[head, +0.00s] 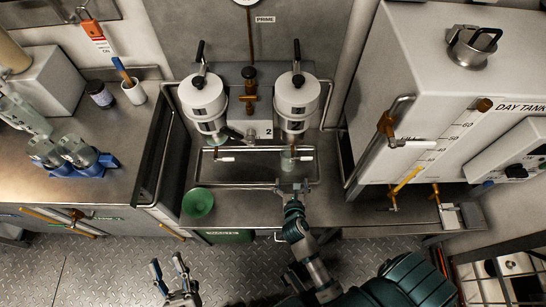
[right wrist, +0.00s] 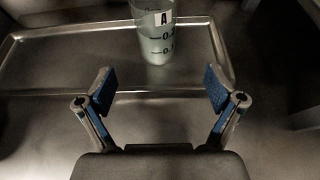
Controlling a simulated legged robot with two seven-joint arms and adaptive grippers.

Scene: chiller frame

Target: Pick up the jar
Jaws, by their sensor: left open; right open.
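A clear jar (head: 289,160) with a pale greenish liquid stands upright in the shallow metal tray (head: 240,184), below the right white canister. In the right wrist view the jar (right wrist: 157,38) shows a label "A" and level marks; its top is cut off by the picture edge. My right gripper (head: 291,186) is open and empty, just in front of the jar. In the right wrist view the fingers (right wrist: 160,92) are spread, with the jar beyond and between them, not touching. My left gripper (head: 168,268) is open and empty over the floor at lower left.
Two white canisters (head: 203,98) hang above the tray. Glass vessels in a blue holder (head: 88,170) stand on the left bench. A day tank (head: 425,75) is at right.

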